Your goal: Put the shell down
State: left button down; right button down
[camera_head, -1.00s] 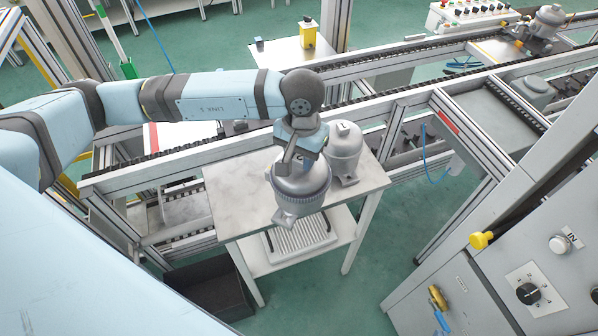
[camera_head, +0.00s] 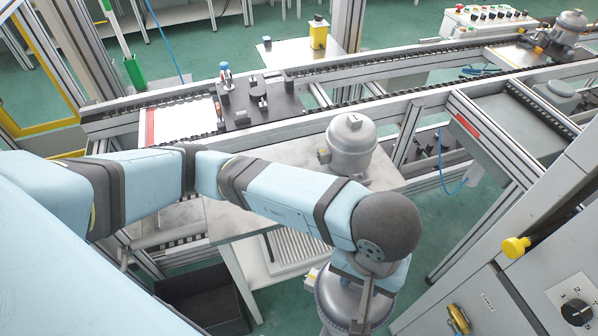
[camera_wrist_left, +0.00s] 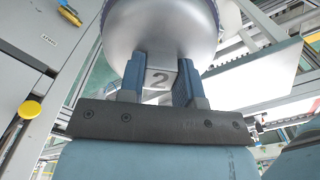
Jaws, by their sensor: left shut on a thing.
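My left gripper (camera_head: 366,292) is shut on a grey metal shell (camera_head: 335,298). In the left wrist view the fingers (camera_wrist_left: 157,82) clamp a small block marked 2 (camera_wrist_left: 158,78) on the shell, whose rounded body (camera_wrist_left: 160,25) fills the top of that view. In the head view the shell hangs in front of the small table's right side, over the floor, partly hidden by my wrist and cut by the bottom edge. A second grey shell (camera_head: 351,150) stands upright on the small white-topped table (camera_head: 285,153). My right gripper is not in view.
The conveyor (camera_head: 400,100) runs behind the table, with a dark fixture plate (camera_head: 285,105) on it. A control cabinet (camera_head: 530,270) with a yellow knob stands at the right. A dark bin (camera_head: 210,300) sits on the floor at lower left. The table's left part is bare.

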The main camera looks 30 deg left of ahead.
pick_arm(q)
jog(key=shift+w+a, duration=0.25)
jog(key=w+a+p, duration=0.6)
jog(key=w+a, duration=1.4)
jog(key=a, duration=0.3)
jog(key=shift+a+f+p, duration=0.25)
jog(key=shift+a+p, duration=0.05)
jog(key=shift+p, duration=0.05)
jog(key=shift+w+f+b, duration=0.1)
jog(key=shift+f+b, duration=0.15)
jog(key=shift+b, duration=0.05)
jog(key=c, duration=0.8)
grip_release()
jog(key=shift+r, duration=0.15)
